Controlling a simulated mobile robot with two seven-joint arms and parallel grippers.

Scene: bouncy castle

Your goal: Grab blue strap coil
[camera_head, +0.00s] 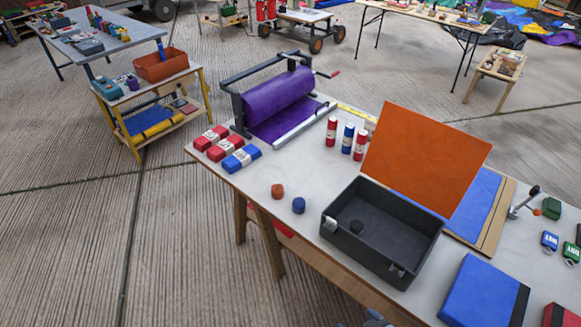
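A small blue strap coil (298,205) lies near the front left edge of the grey-topped worktable (312,178). A similar orange coil (277,190) lies just to its left, with a small gap between them. To its right stands an open dark grey box (384,241) with metal latches on its front.
An orange panel (425,158) stands up behind the box. Red and blue packs (227,147), upright tubes (347,138) and a purple roll on a stand (280,99) are farther back. A blue case (484,293) lies right of the box. Concrete floor left of the table is clear.

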